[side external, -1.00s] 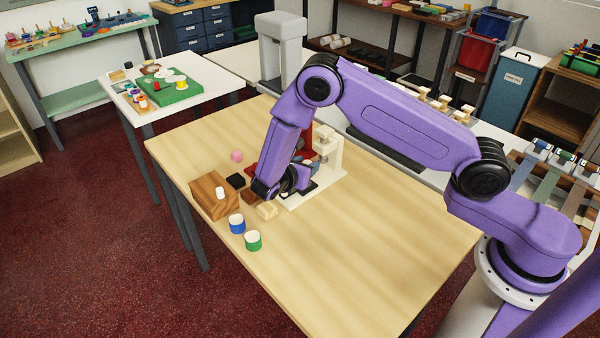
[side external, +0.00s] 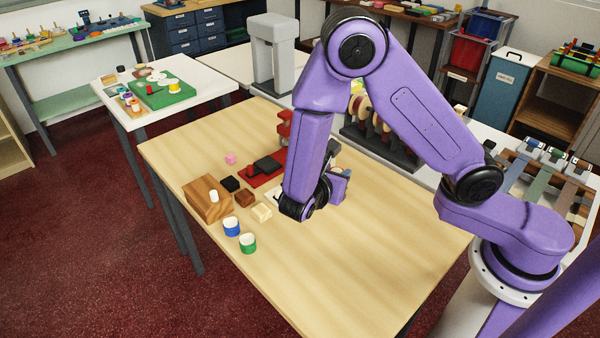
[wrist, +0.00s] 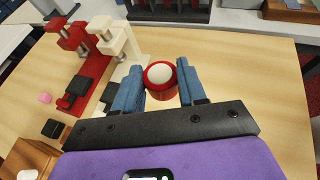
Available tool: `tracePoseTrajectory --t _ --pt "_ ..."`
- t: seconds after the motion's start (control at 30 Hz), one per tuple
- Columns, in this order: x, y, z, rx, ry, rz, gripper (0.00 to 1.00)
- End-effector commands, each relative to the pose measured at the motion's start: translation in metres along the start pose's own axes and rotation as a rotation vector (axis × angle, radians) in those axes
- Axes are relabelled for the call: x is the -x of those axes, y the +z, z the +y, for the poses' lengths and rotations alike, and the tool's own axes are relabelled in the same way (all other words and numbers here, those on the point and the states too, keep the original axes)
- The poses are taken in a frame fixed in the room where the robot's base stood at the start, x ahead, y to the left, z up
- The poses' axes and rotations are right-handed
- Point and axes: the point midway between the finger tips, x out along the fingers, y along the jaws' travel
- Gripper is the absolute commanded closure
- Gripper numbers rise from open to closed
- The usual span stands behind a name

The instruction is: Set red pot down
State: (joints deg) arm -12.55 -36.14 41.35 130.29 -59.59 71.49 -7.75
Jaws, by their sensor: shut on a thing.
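The red pot (wrist: 160,78), with a white round top, sits between the two blue fingers of my gripper (wrist: 161,88) in the wrist view. My gripper is shut on it, and the pot's top faces the camera. In the side view my gripper (side external: 336,184) is over the wooden table (side external: 340,260), right of the pots and blocks, and the arm hides the red pot. Whether the pot touches the table I cannot tell. A blue pot (side external: 232,227) and a green pot (side external: 248,243) stand at the table's near left.
A red press (wrist: 75,75) and a cream press (wrist: 115,45) stand left of the pot. A wooden block (side external: 207,199) with a white peg, and small pink, black, brown and cream blocks, lie at the left. Table right of my gripper is clear. A dark rack (side external: 375,145) stands behind.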

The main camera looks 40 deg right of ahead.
Motion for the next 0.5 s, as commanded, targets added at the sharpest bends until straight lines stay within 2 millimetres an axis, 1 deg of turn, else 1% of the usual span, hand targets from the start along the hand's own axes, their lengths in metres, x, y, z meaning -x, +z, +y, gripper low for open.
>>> tracePoseTrajectory --t 0.03,0.1,0.2,0.3,0.4,0.5 --pt "0.017 -0.009 -0.002 0.004 0.012 0.0 0.89" --pt "0.038 -0.021 -0.007 0.006 0.017 0.0 0.89" --pt "0.068 -0.038 -0.017 0.007 0.022 0.0 0.89" --pt "0.092 -0.052 -0.029 0.01 0.025 -0.001 0.89" --pt "0.111 -0.063 -0.04 0.011 0.027 0.0 0.89" --pt "0.123 -0.069 -0.048 0.012 0.027 -0.001 0.89"
